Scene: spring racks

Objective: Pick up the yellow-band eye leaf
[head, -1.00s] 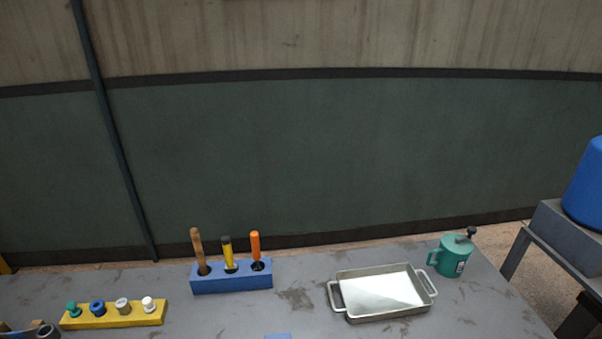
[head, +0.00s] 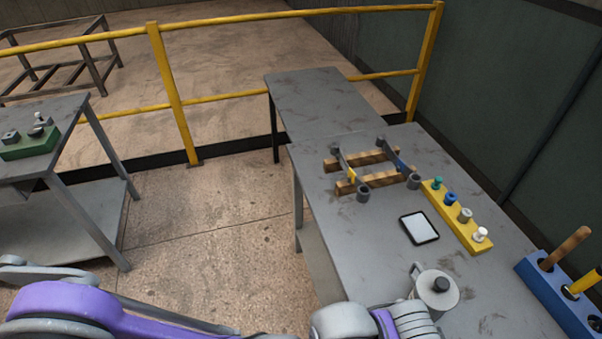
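The yellow-band eye leaf (head: 351,175) is a dark narrow bar with a rolled eye at each end and a yellow band. It lies across two wooden bars (head: 375,181) on the grey workbench. A similar leaf with a blue band (head: 401,165) lies to its right across the same bars. Purple and grey parts of my arms show along the bottom edge, well short of the leaves. Neither of my grippers can be made out in the head view.
A dark-framed flat pad (head: 419,228), a yellow block with several plugs (head: 462,220) and a pale lidded can (head: 437,290) stand on the workbench. A blue tool holder (head: 556,297) is at the right. Open floor and another table (head: 48,128) lie left, before a yellow railing (head: 168,77).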

